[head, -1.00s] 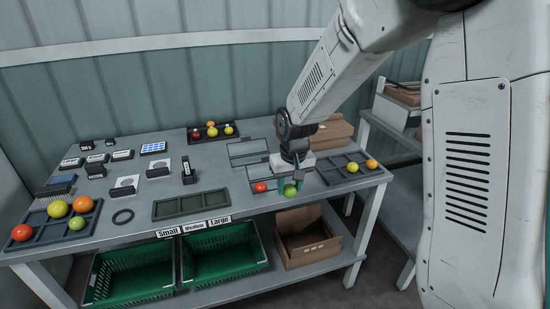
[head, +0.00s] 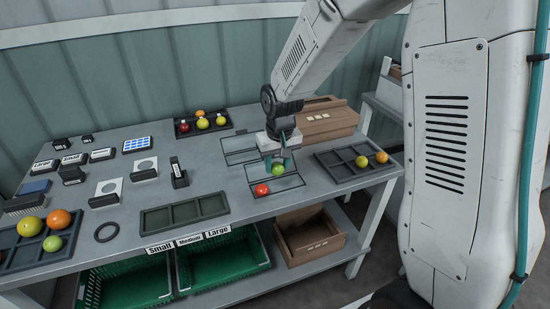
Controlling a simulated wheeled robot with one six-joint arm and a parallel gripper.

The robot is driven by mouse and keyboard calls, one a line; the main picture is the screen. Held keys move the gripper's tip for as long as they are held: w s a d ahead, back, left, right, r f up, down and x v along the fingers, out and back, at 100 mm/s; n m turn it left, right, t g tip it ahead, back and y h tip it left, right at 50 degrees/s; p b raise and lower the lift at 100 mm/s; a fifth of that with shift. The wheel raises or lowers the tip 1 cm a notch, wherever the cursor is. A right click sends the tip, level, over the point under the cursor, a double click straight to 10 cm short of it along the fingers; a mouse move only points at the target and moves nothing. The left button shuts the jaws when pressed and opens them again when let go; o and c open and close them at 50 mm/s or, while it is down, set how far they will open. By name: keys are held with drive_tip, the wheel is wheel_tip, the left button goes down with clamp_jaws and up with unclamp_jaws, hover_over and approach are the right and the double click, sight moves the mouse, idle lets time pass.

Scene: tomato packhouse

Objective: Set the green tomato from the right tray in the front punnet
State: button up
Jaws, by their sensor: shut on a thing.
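The green tomato (head: 277,171) is between the fingers of my gripper (head: 279,164), which is shut on it. The gripper points down over the back part of the front punnet (head: 294,184), a shallow clear container. I cannot tell whether the tomato touches the punnet's floor. A red tomato (head: 262,190) lies in the same punnet, in front and to the left of the green one. The right tray (head: 338,168) is dark with compartments and holds a yellow tomato (head: 361,162) and an orange tomato (head: 381,157).
An empty back punnet (head: 240,145) lies behind the front one. A dark tray (head: 180,135) with several tomatoes is at the back. An empty dark tray (head: 160,220) lies front centre. A left tray (head: 20,255) holds several tomatoes. A cardboard box (head: 325,125) stands behind the right tray.

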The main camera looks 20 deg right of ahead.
drive_tip(key=shift+d+f, duration=0.1)
drive_tip(key=shift+f, duration=2.55)
drive_tip(key=o, duration=0.8)
drive_tip(key=c, duration=0.3)
drive_tip(key=shift+c, duration=0.2)
drive_tip(key=shift+r, duration=3.05)
